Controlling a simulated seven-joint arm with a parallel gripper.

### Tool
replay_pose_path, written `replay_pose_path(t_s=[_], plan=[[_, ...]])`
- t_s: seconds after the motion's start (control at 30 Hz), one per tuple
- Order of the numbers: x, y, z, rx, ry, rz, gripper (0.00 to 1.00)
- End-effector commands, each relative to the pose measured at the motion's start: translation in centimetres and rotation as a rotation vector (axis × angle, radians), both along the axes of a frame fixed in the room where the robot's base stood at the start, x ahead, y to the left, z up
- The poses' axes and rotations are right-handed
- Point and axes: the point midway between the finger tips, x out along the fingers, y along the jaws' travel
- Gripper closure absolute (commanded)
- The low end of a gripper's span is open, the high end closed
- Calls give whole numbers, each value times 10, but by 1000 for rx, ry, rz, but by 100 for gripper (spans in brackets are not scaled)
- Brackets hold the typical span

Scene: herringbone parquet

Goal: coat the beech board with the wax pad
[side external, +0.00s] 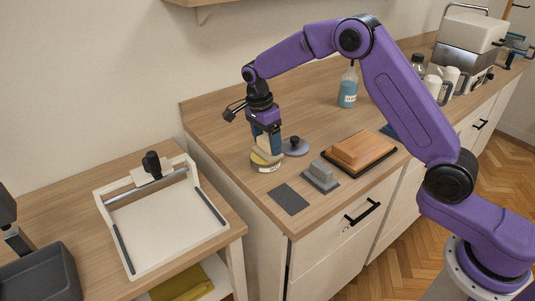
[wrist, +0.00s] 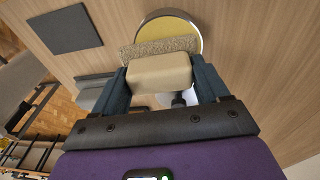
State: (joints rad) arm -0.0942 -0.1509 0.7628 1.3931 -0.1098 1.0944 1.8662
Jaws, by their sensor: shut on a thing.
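My gripper (side external: 267,150) points down at the tin of yellow wax (side external: 266,166) near the counter's left end. It is shut on the wax pad, a cream block with a fuzzy face (wrist: 160,70), between its two fingers in the wrist view. The pad's fuzzy edge overlaps the round tin (wrist: 172,22) there; I cannot tell whether it touches the wax. The beech board (side external: 362,149) lies flat on a dark mat to the right of the tin, apart from the gripper.
A grey round lid with a black knob (side external: 295,146) stands close beside the tin. A grey block (side external: 320,176) and a dark flat sheet (side external: 288,198) lie nearer the counter's front. A spray bottle (side external: 348,88) stands behind. A lower table with a white tray (side external: 165,225) is at left.

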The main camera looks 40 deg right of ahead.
Motion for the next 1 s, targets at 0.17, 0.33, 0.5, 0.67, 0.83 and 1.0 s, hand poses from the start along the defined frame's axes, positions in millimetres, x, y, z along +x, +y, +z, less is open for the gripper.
replay_pose_path(t_s=[0.17,0.33,0.5,0.67,0.83,1.0], plan=[[0,0,-1,0,0,0,50],[0,0,-3,0,1,0,50],[0,0,-6,0,1,0,50],[0,0,-8,0,1,0,50],[0,0,-9,0,0,0,50],[0,0,-9,0,0,0,50]])
